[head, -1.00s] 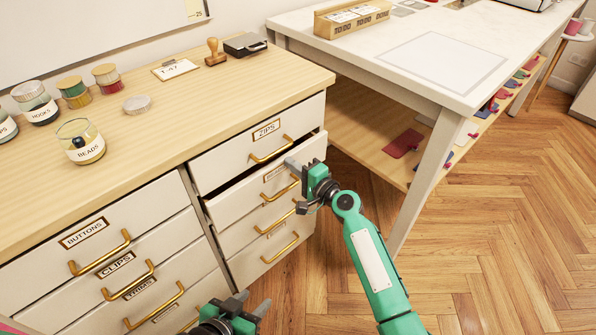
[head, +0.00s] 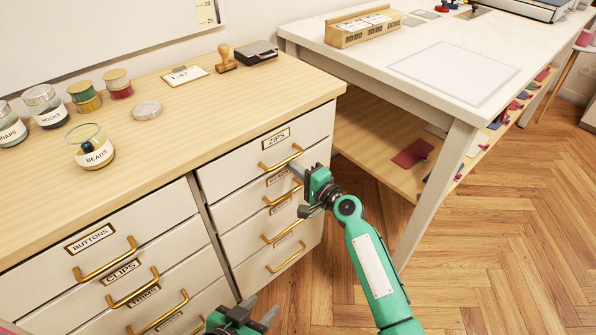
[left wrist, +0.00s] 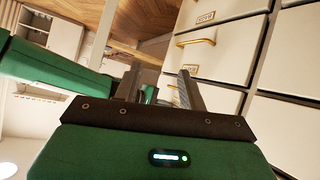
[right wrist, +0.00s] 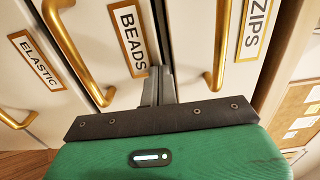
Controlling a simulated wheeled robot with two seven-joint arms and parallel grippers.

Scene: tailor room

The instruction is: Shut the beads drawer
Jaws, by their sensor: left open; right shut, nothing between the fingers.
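The beads drawer (head: 243,203) is the second one down in the right column, under the zips drawer (head: 232,175). Its front looks flush with its neighbours in the head view. Its BEADS label (right wrist: 133,38) and brass handle show in the right wrist view. My right gripper (head: 297,168) is shut and empty, its fingertips at the beads drawer front, near the label; whether they touch is hard to tell. My left gripper (head: 260,312) is open and empty, low in front of the cabinet; its spread fingers show in the left wrist view (left wrist: 158,80).
The elastic drawer (right wrist: 35,65) is beside the beads drawer in the right wrist view. The left column holds the buttons drawer (head: 140,222) and others, all closed. Jars, including a beads jar (head: 92,152), stand on the wooden top. A white table (head: 400,45) stands at right.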

